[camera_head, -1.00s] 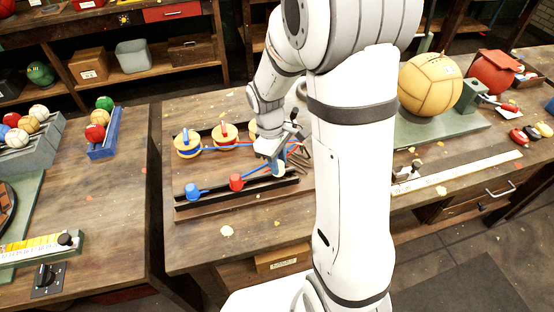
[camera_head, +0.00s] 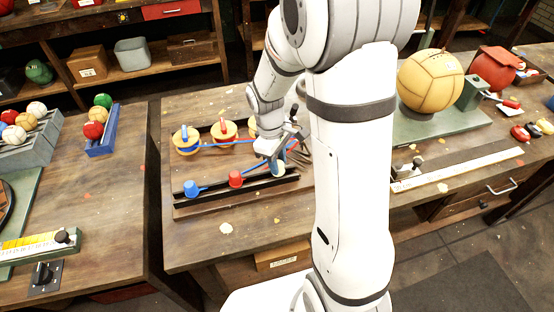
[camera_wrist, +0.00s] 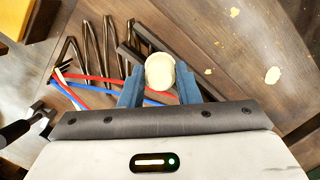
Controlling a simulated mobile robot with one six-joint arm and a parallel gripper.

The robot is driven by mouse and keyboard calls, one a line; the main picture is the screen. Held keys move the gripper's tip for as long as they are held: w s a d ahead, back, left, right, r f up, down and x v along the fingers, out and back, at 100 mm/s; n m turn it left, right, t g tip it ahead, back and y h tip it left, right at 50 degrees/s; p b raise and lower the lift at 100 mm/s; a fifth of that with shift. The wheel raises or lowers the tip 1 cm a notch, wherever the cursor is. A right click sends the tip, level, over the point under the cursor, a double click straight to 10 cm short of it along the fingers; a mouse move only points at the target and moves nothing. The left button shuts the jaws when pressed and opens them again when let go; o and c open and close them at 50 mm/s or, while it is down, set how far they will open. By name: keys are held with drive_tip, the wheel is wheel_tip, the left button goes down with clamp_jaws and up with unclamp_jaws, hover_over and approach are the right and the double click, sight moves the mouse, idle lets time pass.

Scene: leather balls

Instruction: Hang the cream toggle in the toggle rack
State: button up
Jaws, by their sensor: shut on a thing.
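My gripper (camera_head: 276,164) is shut on the cream toggle (camera_wrist: 160,72). In the wrist view the toggle's rounded pale end sits between the two blue fingertips. In the head view the toggle (camera_head: 278,170) is a small pale patch under my gripper. The toggle rack (camera_head: 214,194) is a dark rail on the bench with a blue toggle (camera_head: 193,189) and a red toggle (camera_head: 236,179) on it. My gripper is over the rack's right part. The rail (camera_wrist: 180,53) also shows beside the toggle in the wrist view; whether they touch I cannot tell.
Blue and red cords run from spools (camera_head: 186,138) behind the rack. Several dark metal prongs (camera_wrist: 90,45) lie close by in the wrist view. A ruler (camera_head: 460,169) and a large tan ball (camera_head: 430,80) are to the right. The bench front is mostly clear.

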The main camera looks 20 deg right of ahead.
drive_tip(key=shift+f, duration=0.15)
drive_tip(key=o, duration=1)
drive_tip(key=r, duration=0.4)
drive_tip(key=w+r, duration=0.1)
drive_tip(key=r, duration=0.2)
drive_tip(key=shift+a+b, duration=0.3)
drive_tip(key=shift+a, duration=0.05)
drive_tip(key=shift+s+r, duration=0.1)
drive_tip(key=shift+r, duration=0.25)
drive_tip(key=shift+r, duration=0.15)
drive_tip(key=s+r+m+t, duration=0.2)
drive_tip(key=s+r+m, duration=0.2)
drive_tip(key=s, duration=0.3)
drive_tip(key=s+r+m+t+y, duration=0.1)
drive_tip(key=s+r+m+t, duration=0.1)
drive_tip(key=s+m, duration=0.3)
drive_tip(key=s+r, duration=0.1)
drive_tip(key=s, duration=0.2)
drive_tip(key=shift+d+r, duration=0.4)
